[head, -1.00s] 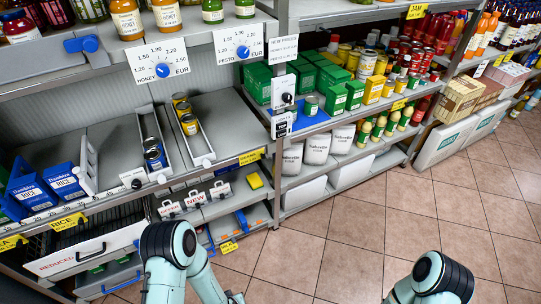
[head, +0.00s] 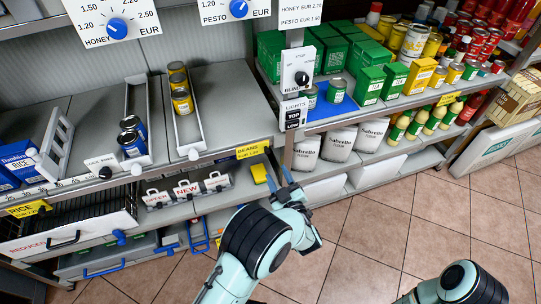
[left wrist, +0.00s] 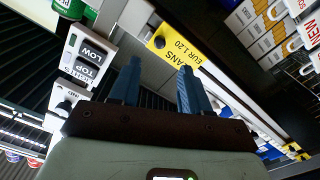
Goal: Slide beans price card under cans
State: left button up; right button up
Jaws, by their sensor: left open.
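The yellow beans price card (head: 253,149) is on the shelf's front edge, right of the can rows. In the left wrist view the beans card (left wrist: 180,40) shows large, tilted, just beyond the fingertips. My left gripper (head: 279,175) is open and empty, a little below and right of the card. Its two blue fingers (left wrist: 158,68) point up towards the card without visible contact. Yellow-labelled cans (head: 181,98) stand in one sloped channel and blue-labelled cans (head: 132,140) in another. Green-labelled cans (head: 336,90) stand on a blue mat (head: 330,112). My right gripper is out of view.
A stack of switch boxes and signs, including a lights switch (head: 293,114), stands on the post right of the card. A small yellow block (head: 259,173) lies on the lower shelf, beside white tags (head: 187,189). Open tiled floor (head: 370,225) lies in front.

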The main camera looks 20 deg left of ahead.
aim_at(268, 153)
pick_arm(q)
jog(key=b+x, duration=0.1)
jog(key=x, duration=0.8)
jog(key=shift+f, duration=0.1)
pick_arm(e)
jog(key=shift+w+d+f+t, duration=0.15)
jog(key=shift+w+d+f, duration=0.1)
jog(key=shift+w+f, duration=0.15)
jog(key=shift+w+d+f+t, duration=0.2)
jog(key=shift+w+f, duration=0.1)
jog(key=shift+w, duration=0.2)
pick_arm(q)
grip_shut()
